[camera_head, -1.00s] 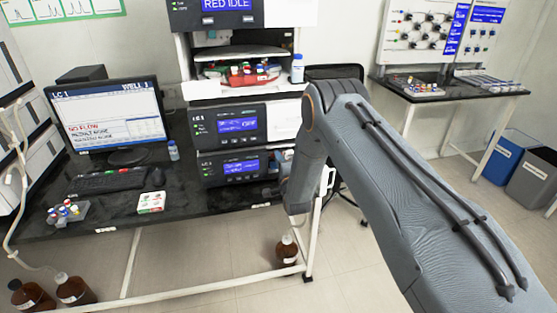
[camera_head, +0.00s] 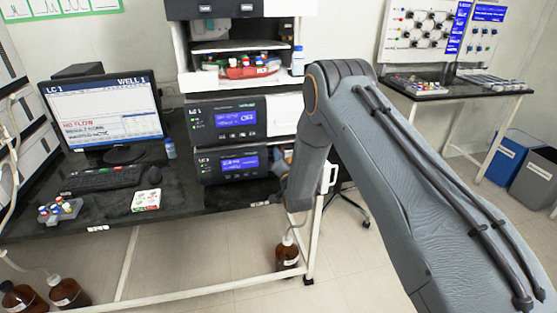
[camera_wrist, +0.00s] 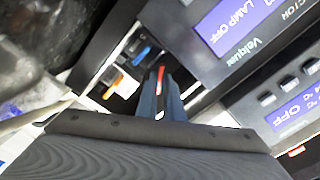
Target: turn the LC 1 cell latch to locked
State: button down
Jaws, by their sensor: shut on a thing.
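The upper LC 1 module (camera_head: 236,119) stands in the stack at the bench's right end, its blue screen lit. In the wrist view the detector panel (camera_wrist: 236,66) reads "LAMP OFF". My gripper (camera_wrist: 160,88) points into a recess beside that panel. Its two blue-grey fingers are shut on a small part with a red strip (camera_wrist: 160,74), which seems to be the cell latch. The fingers hide most of it, so I cannot tell its angle. In the head view my arm hides most of the gripper.
An orange and white part (camera_wrist: 121,82) and a blue part (camera_wrist: 143,54) sit close left of my fingers. A second module (camera_head: 228,165) lies below the upper one. A brown bottle (camera_head: 286,255) stands on the floor under the bench. Floor is clear toward the blue bin (camera_head: 514,157).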

jog(key=n+b, duration=0.5)
jog(key=n, duration=0.5)
jog(key=shift+n, duration=0.6)
jog(key=c, duration=1.9)
grip_release()
jog(key=shift+s, duration=0.15)
jog(key=b+v, duration=0.1)
jog(key=v, duration=0.6)
jog(key=shift+s+b, duration=0.3)
jog(key=shift+b, duration=0.1)
jog(key=shift+d, duration=0.1)
